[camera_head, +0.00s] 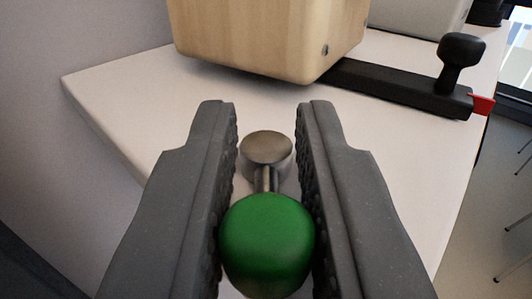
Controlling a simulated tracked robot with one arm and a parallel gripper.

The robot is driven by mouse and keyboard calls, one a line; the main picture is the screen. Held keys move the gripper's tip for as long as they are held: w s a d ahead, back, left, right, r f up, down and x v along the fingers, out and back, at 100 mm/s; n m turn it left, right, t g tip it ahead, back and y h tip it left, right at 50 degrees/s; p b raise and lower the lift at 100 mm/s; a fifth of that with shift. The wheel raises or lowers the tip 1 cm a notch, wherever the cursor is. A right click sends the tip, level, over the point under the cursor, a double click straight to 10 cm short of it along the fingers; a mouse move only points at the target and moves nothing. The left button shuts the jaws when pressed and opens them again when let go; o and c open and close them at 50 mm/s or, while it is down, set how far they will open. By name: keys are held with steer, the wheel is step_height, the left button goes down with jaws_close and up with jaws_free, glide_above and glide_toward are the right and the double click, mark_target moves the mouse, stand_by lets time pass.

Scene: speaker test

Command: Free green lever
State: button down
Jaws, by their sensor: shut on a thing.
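The green lever has a round green knob (267,244) on a short metal rod, with a round metal base (266,150) beyond it. It stands in the lower middle of the head camera view, over the white tabletop. My gripper (268,110) has its two dark grey, ribbed fingers on either side of the lever. The fingers are shut on the green knob, touching its left and right sides. The fingertips reach past the metal base. The lower edge of the knob is close to the bottom of the picture.
A wooden box (270,35) stands beyond my fingertips. To its right lies a black bar (400,88) with a black knobbed handle (460,55) and a red tip (482,104). The white table (120,85) is bare at left, and its right edge drops to the floor.

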steer(key=c, duration=1.4)
jaws_free()
steer(key=shift+r, duration=0.15)
steer(key=shift+o, duration=0.2)
steer(key=s+b, duration=0.3)
steer(key=s, duration=1)
steer(key=shift+s+d+b, duration=0.3)
steer(key=shift+s, duration=0.1)
